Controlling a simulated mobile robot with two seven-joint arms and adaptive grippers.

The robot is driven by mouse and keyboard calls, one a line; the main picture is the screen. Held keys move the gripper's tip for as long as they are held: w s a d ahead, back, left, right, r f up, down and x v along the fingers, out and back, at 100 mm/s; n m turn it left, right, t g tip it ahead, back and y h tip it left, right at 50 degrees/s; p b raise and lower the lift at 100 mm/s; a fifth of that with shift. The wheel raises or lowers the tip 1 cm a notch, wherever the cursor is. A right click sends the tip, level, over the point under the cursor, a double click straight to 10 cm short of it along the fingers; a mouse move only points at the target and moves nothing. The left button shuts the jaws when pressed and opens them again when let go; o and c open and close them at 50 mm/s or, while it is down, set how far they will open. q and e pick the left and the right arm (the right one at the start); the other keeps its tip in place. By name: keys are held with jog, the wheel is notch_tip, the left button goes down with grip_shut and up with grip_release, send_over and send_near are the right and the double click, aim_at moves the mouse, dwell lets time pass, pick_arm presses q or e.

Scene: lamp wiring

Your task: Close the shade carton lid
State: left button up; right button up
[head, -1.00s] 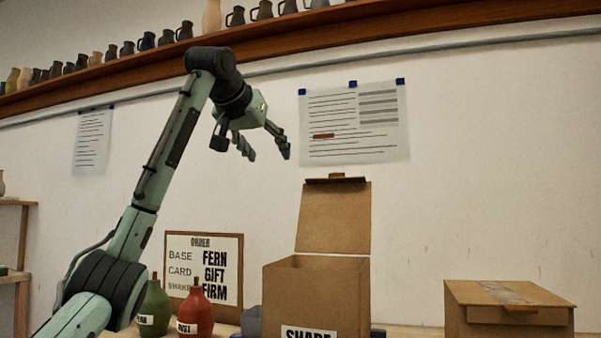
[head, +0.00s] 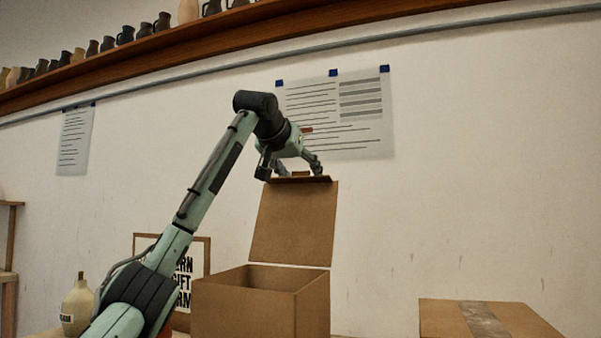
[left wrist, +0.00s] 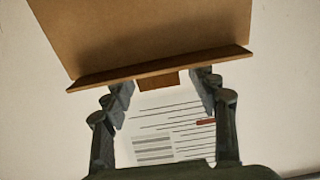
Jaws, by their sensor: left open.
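The shade carton (head: 262,302) is a brown cardboard box with its top open. Its lid (head: 293,224) stands upright from the back edge, with a folded flap (head: 300,180) along its top. My left gripper (head: 297,170) is at the top edge of the lid. In the left wrist view the lid (left wrist: 145,35) fills the top, and the open fingers (left wrist: 160,98) are spread on either side of a small tab (left wrist: 160,80) on the flap. I cannot tell whether the fingers touch the flap. My right gripper is not in view.
A second, taped carton (head: 485,318) stands at the right. A paper sheet (head: 350,115) hangs on the wall behind. A shelf of mugs runs above.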

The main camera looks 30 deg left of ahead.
pick_arm(q)
jog(key=shift+c, duration=0.5)
grip_shut()
